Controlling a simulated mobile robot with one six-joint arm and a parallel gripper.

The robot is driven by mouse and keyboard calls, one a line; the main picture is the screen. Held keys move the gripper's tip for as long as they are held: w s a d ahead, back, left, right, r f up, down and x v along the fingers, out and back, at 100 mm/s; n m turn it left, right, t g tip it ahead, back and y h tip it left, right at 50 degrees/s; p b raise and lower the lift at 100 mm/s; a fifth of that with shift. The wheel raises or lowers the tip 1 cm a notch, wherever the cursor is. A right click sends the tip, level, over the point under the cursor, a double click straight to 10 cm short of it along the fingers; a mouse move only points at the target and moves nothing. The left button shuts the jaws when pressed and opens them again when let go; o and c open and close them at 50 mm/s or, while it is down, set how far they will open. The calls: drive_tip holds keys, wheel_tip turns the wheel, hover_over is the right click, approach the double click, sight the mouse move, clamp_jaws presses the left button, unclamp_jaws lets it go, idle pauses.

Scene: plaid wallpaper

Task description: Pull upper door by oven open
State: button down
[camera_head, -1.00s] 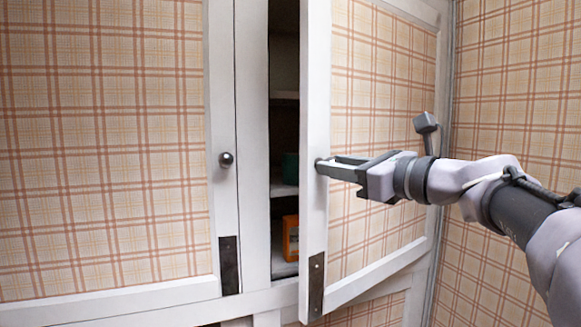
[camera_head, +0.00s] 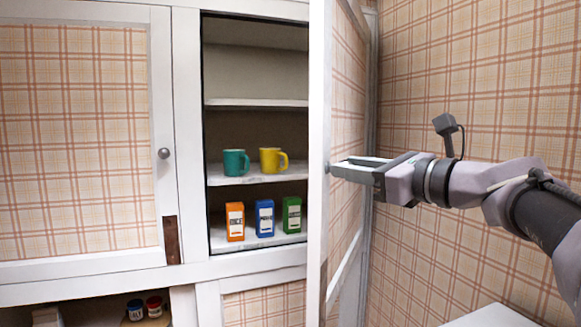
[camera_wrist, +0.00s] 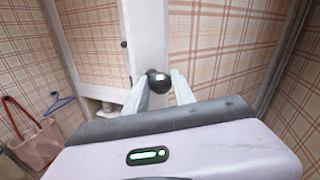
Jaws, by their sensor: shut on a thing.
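The upper cabinet door (camera_head: 318,130), white-framed with a plaid panel, stands wide open and is seen nearly edge-on in the head view. Its round dark knob (camera_wrist: 158,82) shows between the fingertips in the wrist view. My gripper (camera_head: 330,168) is shut on the knob, reaching in from the right; in the wrist view its two pale fingers (camera_wrist: 158,88) lie on either side of the knob. In the head view the knob is mostly hidden by the fingertips. The oven is not clearly in view.
The open cabinet shelf (camera_head: 225,179) holds a teal mug (camera_head: 235,163) and a yellow mug (camera_head: 271,161), with several small boxes below. A closed plaid door (camera_head: 80,140) is at left. A plaid wall (camera_head: 440,80) stands close on the right.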

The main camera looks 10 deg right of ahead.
drive_tip(key=shift+r, duration=0.3)
drive_tip(key=c, duration=1.3)
unclamp_jaws()
drive_tip(key=shift+w+d, duration=0.1)
drive_tip(key=shift+o, duration=1.2)
drive_tip(key=shift+w+d+f, duration=0.3)
drive_tip(key=shift+w+d, duration=0.25)
drive_tip(key=b+v, duration=0.3)
drive_tip(key=v, duration=1.4)
drive_tip(key=shift+s+a, duration=0.2)
drive_tip(key=shift+s, duration=0.1)
